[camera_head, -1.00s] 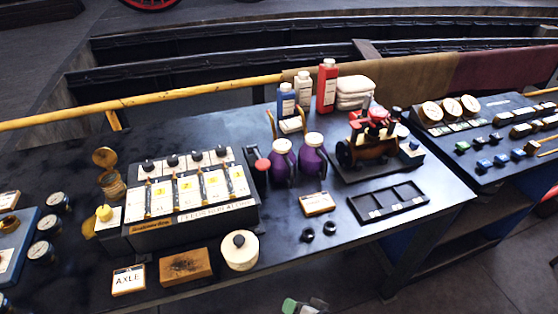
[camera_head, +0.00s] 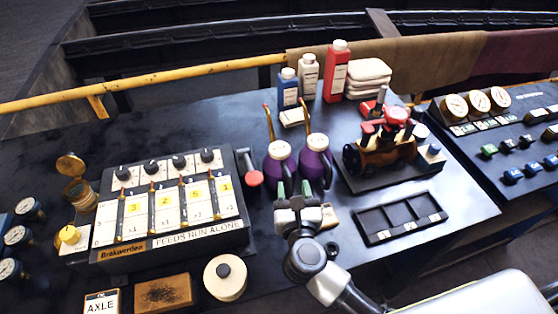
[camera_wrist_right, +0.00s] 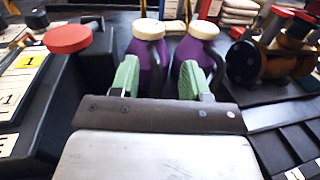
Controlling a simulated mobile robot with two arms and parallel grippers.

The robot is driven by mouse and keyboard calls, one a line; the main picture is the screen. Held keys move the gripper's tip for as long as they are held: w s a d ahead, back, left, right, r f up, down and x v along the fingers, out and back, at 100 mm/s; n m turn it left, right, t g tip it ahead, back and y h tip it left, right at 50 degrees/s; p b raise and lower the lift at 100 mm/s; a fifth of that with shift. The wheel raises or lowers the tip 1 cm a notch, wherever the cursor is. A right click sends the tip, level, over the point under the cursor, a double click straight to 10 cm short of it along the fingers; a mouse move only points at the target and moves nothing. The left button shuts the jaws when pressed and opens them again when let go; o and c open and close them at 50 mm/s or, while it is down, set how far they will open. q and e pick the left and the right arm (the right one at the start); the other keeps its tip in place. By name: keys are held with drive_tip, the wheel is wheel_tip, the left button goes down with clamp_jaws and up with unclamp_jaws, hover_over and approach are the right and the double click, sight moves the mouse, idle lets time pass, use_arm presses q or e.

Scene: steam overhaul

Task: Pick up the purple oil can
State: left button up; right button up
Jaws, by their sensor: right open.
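Two purple oil cans with cream tops and long copper spouts stand upright side by side on the black bench, a left can (camera_head: 279,170) and a right can (camera_head: 316,167). My right gripper (camera_head: 293,188) is open and empty, just in front of them, with green fingertips pointing at them. In the right wrist view, the left can (camera_wrist_right: 150,62) shows between the two fingers. The right can (camera_wrist_right: 199,52) shows partly behind the right finger. I cannot tell whether a fingertip touches a can. My left gripper is not in view.
A lubricator box (camera_head: 170,215) and a red-knobbed lever (camera_head: 254,178) stand left of the cans. A model engine (camera_head: 385,150) and black tray (camera_head: 400,217) lie right. Blue (camera_head: 288,90), white (camera_head: 308,76) and red (camera_head: 336,75) bottles stand behind. A card is partly hidden by my gripper.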

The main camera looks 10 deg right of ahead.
sight(290, 193)
drive_tip(key=f, duration=0.5)
drive_tip(key=shift+s+a+f+b, duration=0.1)
drive_tip(key=shift+s+a+b, duration=0.05)
drive_tip(key=shift+s+b, duration=0.2)
drive_tip(key=shift+w+f, duration=0.2)
drive_tip(key=shift+f, duration=0.35)
drive_tip(key=shift+w+f, duration=0.15)
drive_tip(key=shift+f, duration=0.4)
drive_tip(key=shift+w+d+r, duration=0.1)
drive_tip(key=shift+w+d, duration=0.1)
drive_tip(key=shift+w, duration=0.3)
drive_tip(key=shift+w+p, duration=0.35)
drive_tip(key=shift+w, duration=0.1)
drive_tip(key=w, duration=0.3)
drive_tip(key=w+d+p, duration=0.1)
drive_tip(key=w, duration=0.1)
drive_tip(key=shift+w, duration=0.1)
drive_tip(key=shift+c, duration=0.5)
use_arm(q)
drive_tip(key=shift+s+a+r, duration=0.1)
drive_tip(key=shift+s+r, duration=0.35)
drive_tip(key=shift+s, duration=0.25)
use_arm(e)
clamp_jaws()
